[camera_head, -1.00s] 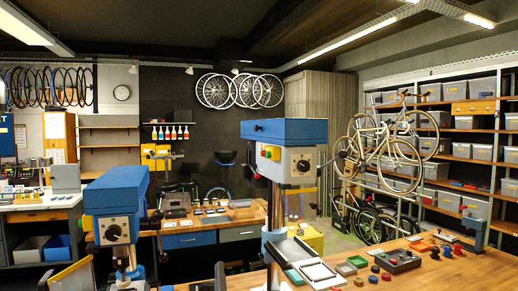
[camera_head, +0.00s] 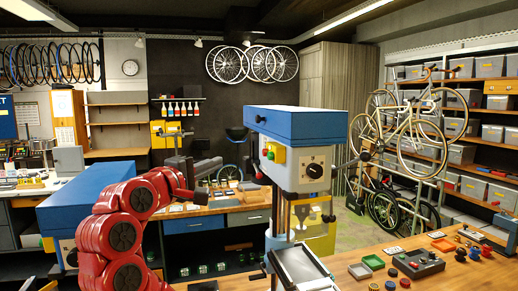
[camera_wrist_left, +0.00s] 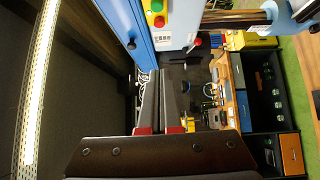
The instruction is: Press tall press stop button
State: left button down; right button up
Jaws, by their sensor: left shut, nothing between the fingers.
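The tall press (camera_head: 297,124) stands right of centre in the head view, with a blue top and grey front. A yellow button box on its left side carries a green button (camera_head: 280,153) and a red button (camera_head: 270,155). The wrist view also shows the green button (camera_wrist_left: 155,6) and red button (camera_wrist_left: 158,21) at the top. My left gripper (camera_head: 217,164) is left of the box, apart from it. Its fingers (camera_wrist_left: 166,75) are shut and empty, below the buttons in the wrist view. My right gripper is out of view.
A shorter blue press (camera_head: 82,202) stands at the left, partly behind my red left arm. A wooden bench (camera_head: 440,270) at the right holds trays and small coloured parts. A workbench (camera_head: 205,213) is behind. Bicycles hang at the right.

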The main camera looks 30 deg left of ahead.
pick_arm(q)
jog(key=shift+s+d+h, duration=0.3)
jog(key=shift+d+h, duration=0.05)
jog(key=shift+h, duration=0.05)
jog(key=shift+r, duration=0.1)
jog(key=p, duration=0.4)
send_near(265, 153)
jog(key=w+a, duration=0.4)
jog(key=a, duration=0.1)
jog(key=w+d+p, duration=0.1)
jog(key=w+d, duration=0.2)
jog(key=shift+w, duration=0.1)
jog(key=shift+a, duration=0.15)
